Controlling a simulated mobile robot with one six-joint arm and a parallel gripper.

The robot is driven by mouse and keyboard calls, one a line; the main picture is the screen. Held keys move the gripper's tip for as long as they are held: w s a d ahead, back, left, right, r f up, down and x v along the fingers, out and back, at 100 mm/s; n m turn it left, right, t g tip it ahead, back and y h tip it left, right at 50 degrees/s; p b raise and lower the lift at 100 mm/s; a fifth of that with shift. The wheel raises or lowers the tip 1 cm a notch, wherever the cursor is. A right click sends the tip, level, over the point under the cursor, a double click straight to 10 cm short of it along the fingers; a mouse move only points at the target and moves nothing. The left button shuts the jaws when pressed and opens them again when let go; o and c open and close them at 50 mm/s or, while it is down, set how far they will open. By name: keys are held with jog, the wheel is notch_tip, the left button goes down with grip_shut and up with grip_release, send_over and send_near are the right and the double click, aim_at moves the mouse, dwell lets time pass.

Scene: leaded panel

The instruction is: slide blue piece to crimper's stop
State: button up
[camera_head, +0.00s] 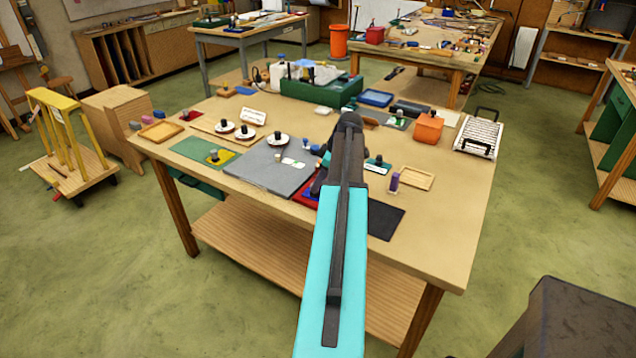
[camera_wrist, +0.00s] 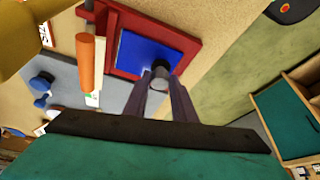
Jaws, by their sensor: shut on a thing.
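The blue piece (camera_wrist: 140,52) is a flat sheet lying inside the red tray-like body of the crimper (camera_wrist: 190,37) in the wrist view. A grey knob (camera_wrist: 161,83) stands at the blue piece's near edge. My gripper (camera_wrist: 162,88) is shut on that knob, one finger on each side. A gap or rim of red shows around the blue sheet; I cannot tell which part is the stop. In the head view my arm hides most of the crimper, and only a red corner (camera_head: 303,196) shows at the table's front.
A grey mat (camera_head: 262,168) with small pieces lies left on the table, and a black mat (camera_head: 385,220) lies right. A purple-topped bottle (camera_head: 394,182) stands near the black mat.

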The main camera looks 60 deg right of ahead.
jog(key=shift+d, duration=0.45)
dwell(0.5)
jog(key=o, duration=1.1)
jog(key=shift+s+r, duration=0.1)
jog(key=shift+r, duration=0.05)
jog(key=shift+b+v, duration=2.05)
jog(key=shift+v, duration=4.7)
